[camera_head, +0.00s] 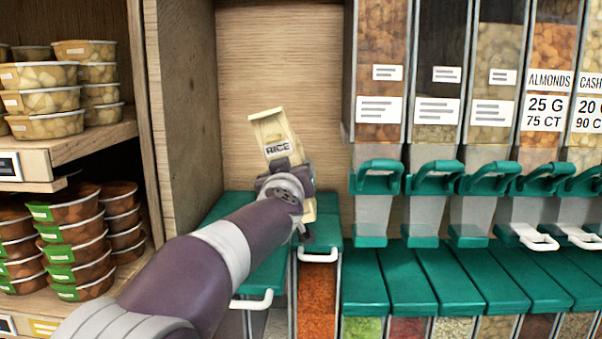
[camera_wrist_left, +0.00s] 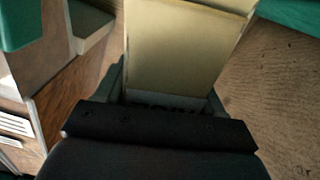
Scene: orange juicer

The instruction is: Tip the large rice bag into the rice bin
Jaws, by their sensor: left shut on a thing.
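The rice bag (camera_head: 268,130) is a pale yellow pack with a "RICE" label, tilted a little to the left in the head view. My left gripper (camera_head: 288,175) is shut on it and holds it in front of the wooden back panel, above green bin lids. In the left wrist view the bag (camera_wrist_left: 185,50) fills the top middle, between the fingers of the gripper (camera_wrist_left: 165,95). My arm hides the lower part of the bag and part of the bins. I cannot tell which bin is the rice bin. My right gripper is not in view.
Lidded bins with green tops (camera_head: 410,280) run along the lower right. Clear dispensers with green handles (camera_head: 490,178) hang above them. A wooden divider (camera_head: 185,110) stands on the left, beside shelves of stacked tubs (camera_head: 75,235).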

